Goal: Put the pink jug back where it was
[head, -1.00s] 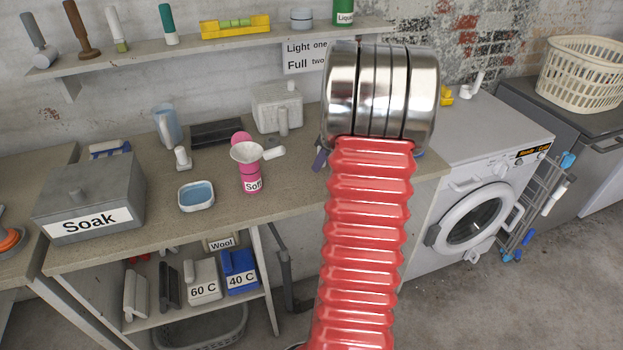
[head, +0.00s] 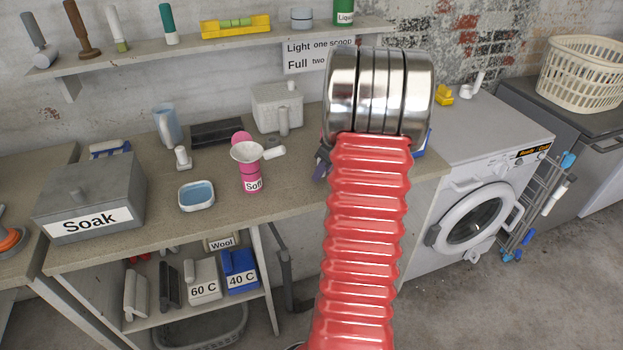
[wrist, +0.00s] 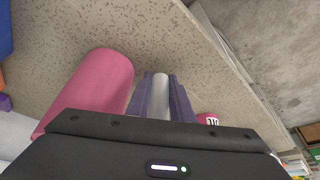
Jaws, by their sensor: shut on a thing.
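The pink jug (wrist: 95,82) shows in the wrist view as a smooth pink rounded body left of my gripper. My gripper (wrist: 161,82) has purple fingers, shut on a pale grey upright bar beside the pink body, which looks like the jug's handle. Whether the jug touches the worktop I cannot tell. In the head view my red ribbed arm and its metal end hide the jug; only a bit of a purple finger (head: 322,163) shows at its left edge.
On the worktop (head: 290,195) stand a pink "Soft" bottle (head: 251,177) with a white funnel (head: 247,152), a blue jug (head: 167,126), a blue-filled dish (head: 197,196) and a grey "Soak" box (head: 88,195). A blue item (head: 426,142) shows right of my arm. The worktop's front strip is clear.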

